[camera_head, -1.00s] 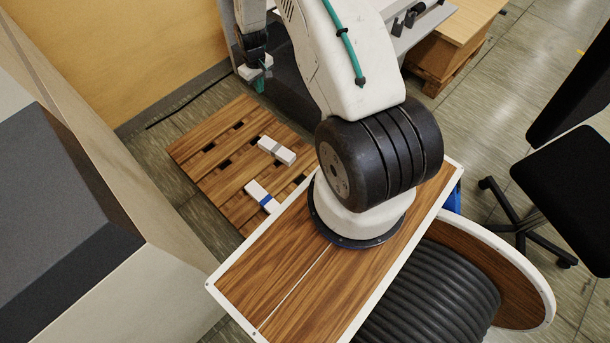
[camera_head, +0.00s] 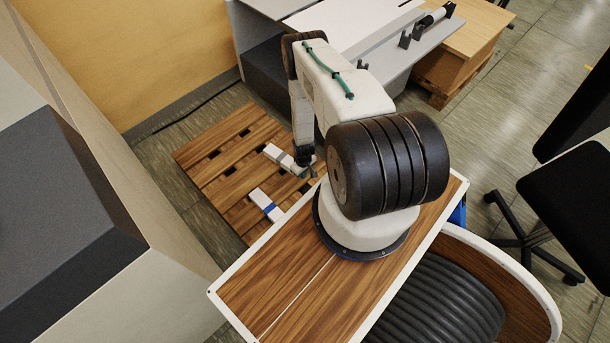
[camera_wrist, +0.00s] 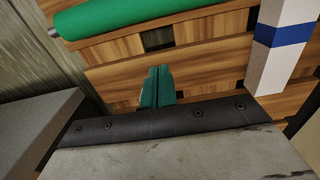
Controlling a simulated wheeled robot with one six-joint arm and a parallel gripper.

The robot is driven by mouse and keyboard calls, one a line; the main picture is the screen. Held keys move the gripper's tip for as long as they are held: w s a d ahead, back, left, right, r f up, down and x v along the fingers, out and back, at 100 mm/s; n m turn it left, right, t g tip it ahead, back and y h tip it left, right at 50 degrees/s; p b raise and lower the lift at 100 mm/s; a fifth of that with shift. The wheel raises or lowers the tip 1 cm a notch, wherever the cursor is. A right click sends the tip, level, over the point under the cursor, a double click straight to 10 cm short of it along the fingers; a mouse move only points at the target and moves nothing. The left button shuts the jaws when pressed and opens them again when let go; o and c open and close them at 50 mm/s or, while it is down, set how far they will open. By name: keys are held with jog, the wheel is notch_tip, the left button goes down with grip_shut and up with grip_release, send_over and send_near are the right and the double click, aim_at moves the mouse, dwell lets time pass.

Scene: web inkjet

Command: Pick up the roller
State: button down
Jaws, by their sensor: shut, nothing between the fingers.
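A green roller (camera_wrist: 140,16) with a metal shaft end lies across the wooden pallet at the top left of the wrist view. I cannot make it out in the head view. My gripper shows green fingers (camera_wrist: 157,88) pressed together with nothing between them; the roller lies beyond them, apart. In the head view my gripper (camera_head: 309,173) hangs low at the pallet's right side, near a white bar with a grey band (camera_head: 279,155).
The pallet (camera_head: 205,174) also bears a white bar with a blue band (camera_head: 264,203), seen at right in the wrist view (camera_wrist: 280,62). A grey-topped cabinet (camera_head: 60,185) stands left. A machine (camera_head: 360,25) stands behind, and an office chair (camera_head: 570,200) at right.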

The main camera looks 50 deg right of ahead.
notch_tip(320, 180, down, 7)
jog(key=shift+f, duration=0.1)
jog(key=shift+s, duration=1.1)
jog(key=shift+s+a, duration=0.1)
jog(key=shift+s, duration=0.8)
jog(key=s, duration=0.8)
jog(key=shift+a, duration=0.25)
